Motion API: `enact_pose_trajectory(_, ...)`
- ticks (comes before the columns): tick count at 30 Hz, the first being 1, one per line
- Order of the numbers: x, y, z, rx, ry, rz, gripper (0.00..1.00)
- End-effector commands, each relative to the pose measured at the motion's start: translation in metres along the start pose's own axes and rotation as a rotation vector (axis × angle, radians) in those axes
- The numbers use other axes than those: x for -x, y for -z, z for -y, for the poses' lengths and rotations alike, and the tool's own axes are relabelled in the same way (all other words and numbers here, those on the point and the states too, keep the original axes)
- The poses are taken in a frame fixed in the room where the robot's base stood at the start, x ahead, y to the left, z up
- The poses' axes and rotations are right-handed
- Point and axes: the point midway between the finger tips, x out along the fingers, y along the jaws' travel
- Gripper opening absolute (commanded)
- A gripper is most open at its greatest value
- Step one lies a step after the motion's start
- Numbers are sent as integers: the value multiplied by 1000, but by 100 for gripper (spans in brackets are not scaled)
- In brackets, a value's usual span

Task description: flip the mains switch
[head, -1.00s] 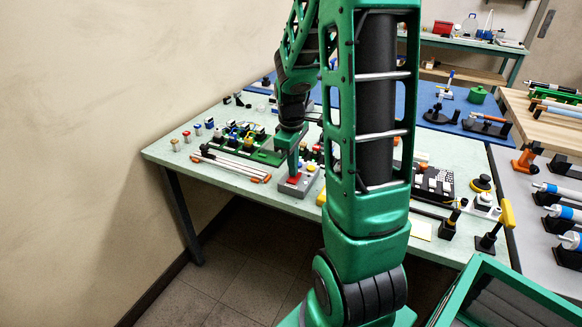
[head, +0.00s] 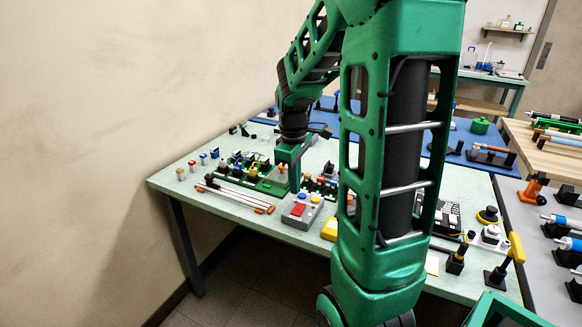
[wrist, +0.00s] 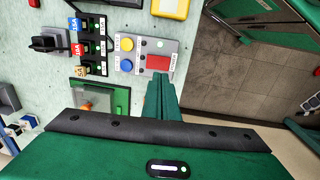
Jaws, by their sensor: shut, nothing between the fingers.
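A grey control box (head: 301,211) sits near the table's front edge. It carries a red switch (head: 298,210), a blue button and a yellow button. In the wrist view the red switch (wrist: 157,63) has a small label beside it that I cannot read surely; I take it as the mains switch. My gripper (head: 295,188) is shut and empty, pointing down just behind the box in the head view. In the wrist view my gripper (wrist: 161,78) ends close to the red switch's edge. I cannot tell whether it touches the box.
Labelled breaker-like blocks (wrist: 92,45) and a green board with an orange part (wrist: 85,105) lie close to the box. White rods (head: 235,198) lie to its left. A yellow-cased item (head: 330,229) stands to its right. Open floor lies before the table.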

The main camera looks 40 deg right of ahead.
Motion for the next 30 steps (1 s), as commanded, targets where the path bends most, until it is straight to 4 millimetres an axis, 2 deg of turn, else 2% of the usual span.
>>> enact_pose_trajectory(1,12,1,-1,0,-4,-4,0)
enact_pose_trajectory(6,44,1,2,3,-2,-3,0)
enact_pose_trajectory(12,66,2,4,3,-1,-1,0)
enact_pose_trajectory(26,72,1,4,3,0,0,0)
enact_pose_trajectory(30,72,7,9,16,-1,-1,0)
